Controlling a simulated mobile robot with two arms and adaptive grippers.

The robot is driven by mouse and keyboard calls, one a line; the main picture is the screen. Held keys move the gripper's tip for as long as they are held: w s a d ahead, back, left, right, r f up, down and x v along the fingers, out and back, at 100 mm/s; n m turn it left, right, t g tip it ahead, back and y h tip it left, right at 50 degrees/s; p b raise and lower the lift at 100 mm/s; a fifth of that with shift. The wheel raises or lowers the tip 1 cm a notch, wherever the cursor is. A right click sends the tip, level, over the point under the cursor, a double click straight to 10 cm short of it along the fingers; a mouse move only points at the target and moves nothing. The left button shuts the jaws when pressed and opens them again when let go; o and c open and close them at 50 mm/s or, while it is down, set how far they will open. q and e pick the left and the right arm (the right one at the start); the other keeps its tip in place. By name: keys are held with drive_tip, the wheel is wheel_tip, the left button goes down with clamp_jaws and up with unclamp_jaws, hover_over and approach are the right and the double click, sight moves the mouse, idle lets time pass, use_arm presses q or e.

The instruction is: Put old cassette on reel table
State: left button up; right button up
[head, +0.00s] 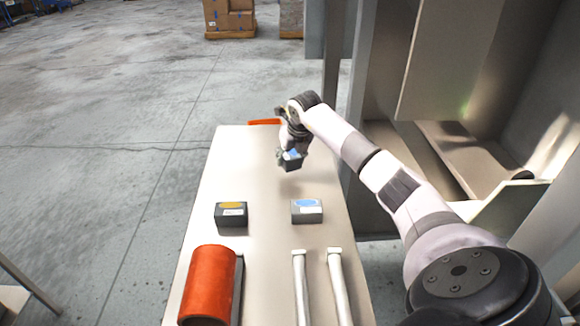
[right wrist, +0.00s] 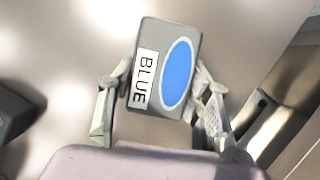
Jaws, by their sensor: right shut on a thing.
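My right gripper (head: 291,152) is shut on a grey cassette (head: 291,163) above the far part of a long pale table (head: 250,165). In the right wrist view the held cassette (right wrist: 165,68) shows a blue oval and a white label reading "BLUE", with a finger on each side. Another grey cassette with a blue oval (head: 307,211) and a dark cassette with a yellow mark (head: 231,215) sit on the table, nearer to me. I cannot tell which one is the old cassette. My left gripper is not in view.
An orange-red roll (head: 208,283) and two white bars (head: 300,285) lie at the table's near end. An orange object (head: 264,122) shows at its far edge. Grey panels stand to the right. The table's far left part is clear.

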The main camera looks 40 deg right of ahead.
sight(290, 177)
wheel_tip(290, 177, down, 4)
drive_tip(key=shift+f+p, duration=0.1)
drive_tip(key=shift+p, duration=0.3)
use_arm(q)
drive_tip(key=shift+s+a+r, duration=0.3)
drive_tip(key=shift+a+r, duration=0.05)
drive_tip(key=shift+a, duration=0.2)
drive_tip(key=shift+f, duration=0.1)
use_arm(e)
drive_tip(key=shift+f, duration=0.15)
drive_tip(key=o, duration=1.2)
drive_tip(key=shift+r, duration=0.25)
use_arm(q)
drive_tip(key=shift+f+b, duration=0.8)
drive_tip(key=shift+b, duration=0.15)
use_arm(e)
drive_tip(key=v, duration=1.1)
drive_tip(key=shift+s+r, duration=0.25)
drive_tip(key=shift+r, duration=0.1)
